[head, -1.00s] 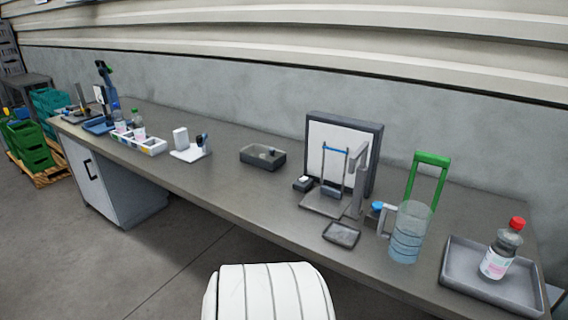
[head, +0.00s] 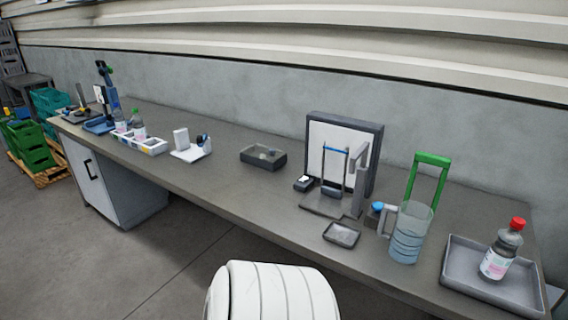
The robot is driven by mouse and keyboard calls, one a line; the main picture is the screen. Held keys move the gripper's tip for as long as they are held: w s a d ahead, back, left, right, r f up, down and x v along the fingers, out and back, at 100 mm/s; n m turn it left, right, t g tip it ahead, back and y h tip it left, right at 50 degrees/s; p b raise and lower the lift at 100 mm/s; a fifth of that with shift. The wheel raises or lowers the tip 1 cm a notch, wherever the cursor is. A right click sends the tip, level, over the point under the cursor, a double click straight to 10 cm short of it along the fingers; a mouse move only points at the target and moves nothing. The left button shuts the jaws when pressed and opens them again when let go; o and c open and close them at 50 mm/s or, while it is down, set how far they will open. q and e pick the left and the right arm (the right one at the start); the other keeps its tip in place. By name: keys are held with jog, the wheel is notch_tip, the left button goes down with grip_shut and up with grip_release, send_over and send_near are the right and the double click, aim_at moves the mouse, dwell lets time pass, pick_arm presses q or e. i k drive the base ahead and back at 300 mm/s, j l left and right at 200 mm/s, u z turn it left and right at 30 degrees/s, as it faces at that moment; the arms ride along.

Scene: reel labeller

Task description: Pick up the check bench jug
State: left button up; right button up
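A clear bluish jug (head: 407,236) with a grey handle (head: 387,221) on its left side stands upright on the long grey bench (head: 225,190), towards the right. Its handle faces a small blue-capped item (head: 376,209), which it partly hides. Neither of my grippers is in view. A white rounded part of my own body shows at the bottom centre, apart from the jug.
A green frame (head: 430,180) stands behind the jug. A grey tray (head: 462,268) holding a red-capped bottle (head: 500,251) is to its right. A small dark tray (head: 341,234) and a backed stand (head: 338,160) are to its left.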

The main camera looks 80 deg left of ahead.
aim_at(402, 231)
jog(key=u, duration=0.45)
jog(key=j+u, duration=0.1)
jog(key=u, duration=0.85)
jog(key=j+u, duration=0.1)
jog(key=u, duration=0.4)
jog(key=i+l+u, duration=0.1)
jog(key=l+u, duration=0.25)
jog(key=l, duration=0.2)
jog(key=l+u, duration=0.75)
jog(key=l, duration=0.3)
jog(key=k, duration=0.05)
